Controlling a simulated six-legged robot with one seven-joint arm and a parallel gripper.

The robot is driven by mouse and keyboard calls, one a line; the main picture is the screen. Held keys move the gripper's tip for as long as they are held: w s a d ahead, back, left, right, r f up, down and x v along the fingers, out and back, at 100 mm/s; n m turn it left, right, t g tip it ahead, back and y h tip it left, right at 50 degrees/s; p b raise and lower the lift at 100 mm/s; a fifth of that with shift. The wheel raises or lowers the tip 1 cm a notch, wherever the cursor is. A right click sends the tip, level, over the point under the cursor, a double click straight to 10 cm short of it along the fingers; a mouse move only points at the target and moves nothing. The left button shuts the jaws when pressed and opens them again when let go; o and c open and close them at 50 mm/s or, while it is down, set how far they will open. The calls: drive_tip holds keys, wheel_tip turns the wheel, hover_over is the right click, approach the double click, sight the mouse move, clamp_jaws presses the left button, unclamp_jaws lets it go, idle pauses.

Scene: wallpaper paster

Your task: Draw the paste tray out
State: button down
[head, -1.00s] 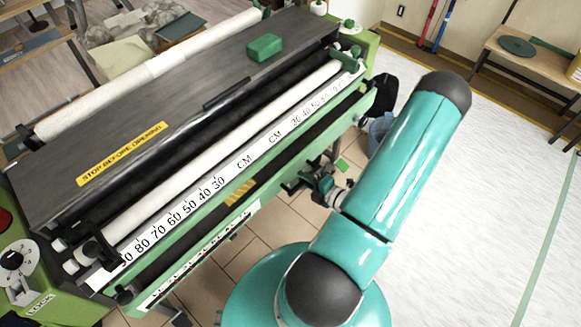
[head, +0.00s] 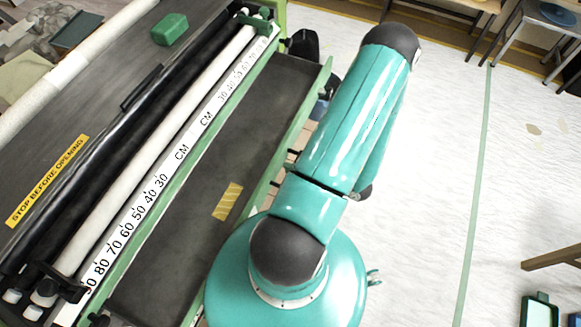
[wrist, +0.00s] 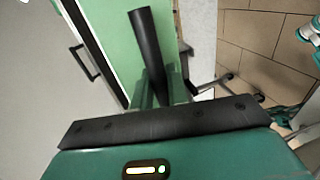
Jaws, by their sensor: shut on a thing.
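The paste tray (head: 262,110) shows in the head view as a long dark grey pan with a green rim and a yellow striped label. It stands well out from under the white centimetre ruler on the right side of the machine. In the wrist view my gripper (wrist: 163,92) is shut on a black bar, the tray handle (wrist: 147,40), in front of the green tray front (wrist: 112,35). The fingertips are partly hidden by the bar. In the head view my gripper is hidden behind my teal arm.
The pasting machine (head: 90,130) fills the left, with a white roller (head: 170,125) and a green block (head: 170,29) on its top. Pale open floor lies right of my arm.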

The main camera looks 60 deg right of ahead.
drive_tip(key=c, duration=1.5)
unclamp_jaws()
drive_tip(key=shift+o, duration=0.2)
drive_tip(key=v, duration=1.3)
drive_tip(key=shift+s, duration=0.35)
drive_tip(key=shift+r, duration=0.15)
